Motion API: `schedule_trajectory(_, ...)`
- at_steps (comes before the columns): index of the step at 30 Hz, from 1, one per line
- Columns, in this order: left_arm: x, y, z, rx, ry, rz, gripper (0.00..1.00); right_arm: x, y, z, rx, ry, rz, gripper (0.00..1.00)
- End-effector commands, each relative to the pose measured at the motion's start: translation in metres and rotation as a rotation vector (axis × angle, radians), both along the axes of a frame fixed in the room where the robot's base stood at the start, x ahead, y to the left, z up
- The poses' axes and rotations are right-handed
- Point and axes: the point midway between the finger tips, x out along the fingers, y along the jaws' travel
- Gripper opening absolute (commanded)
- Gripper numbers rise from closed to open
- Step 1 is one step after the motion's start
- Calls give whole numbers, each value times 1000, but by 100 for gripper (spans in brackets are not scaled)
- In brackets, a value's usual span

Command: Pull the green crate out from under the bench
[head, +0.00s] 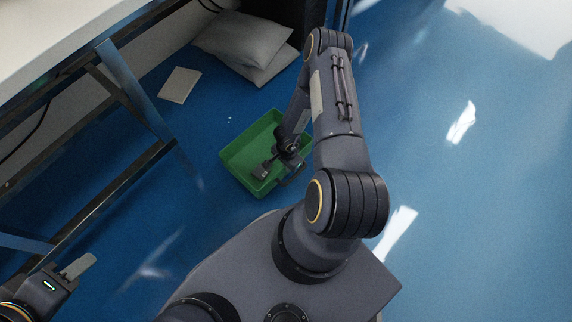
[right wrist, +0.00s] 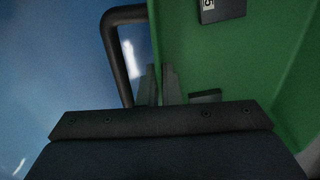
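The green crate (head: 238,158) stands on the blue floor, to the right of the bench's metal frame. Its green inside fills the right of the right wrist view (right wrist: 280,60). My right arm reaches down to the crate's near right side and hides part of it. My right gripper (right wrist: 159,84) has one finger on each side of the crate's rim, with little gap, and appears shut on it. A black bar handle (right wrist: 112,50) stands out from the crate beside the fingers. My left gripper (head: 78,266) is at the lower left, away from the crate; its opening is unclear.
The bench (head: 40,45) with its dark metal legs (head: 130,85) fills the left. Pale cushions or sacks (head: 245,42) and a flat beige piece (head: 179,85) lie on the floor behind the crate. A dark labelled block (right wrist: 222,9) shows in the crate. Floor at right is clear.

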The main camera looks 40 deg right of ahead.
Motion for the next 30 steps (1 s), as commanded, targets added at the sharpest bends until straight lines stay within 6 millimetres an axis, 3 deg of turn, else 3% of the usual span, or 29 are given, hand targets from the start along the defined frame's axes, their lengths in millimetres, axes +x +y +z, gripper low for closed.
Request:
schedule_trajectory(7,0,0,0,0,0,0,36,-1,0,0,-1,2,-2,0)
schedule_trajectory(9,0,0,0,0,0,0,36,-1,0,0,-1,2,-2,14)
schedule_trajectory(13,0,0,0,0,0,0,36,-1,0,0,-1,1,-1,30)
schedule_trajectory(23,0,0,3,0,0,0,36,0,0,6,-1,0,0,30)
schedule_trajectory(30,0,0,23,0,0,0,36,0,0,47,-2,0,1,30)
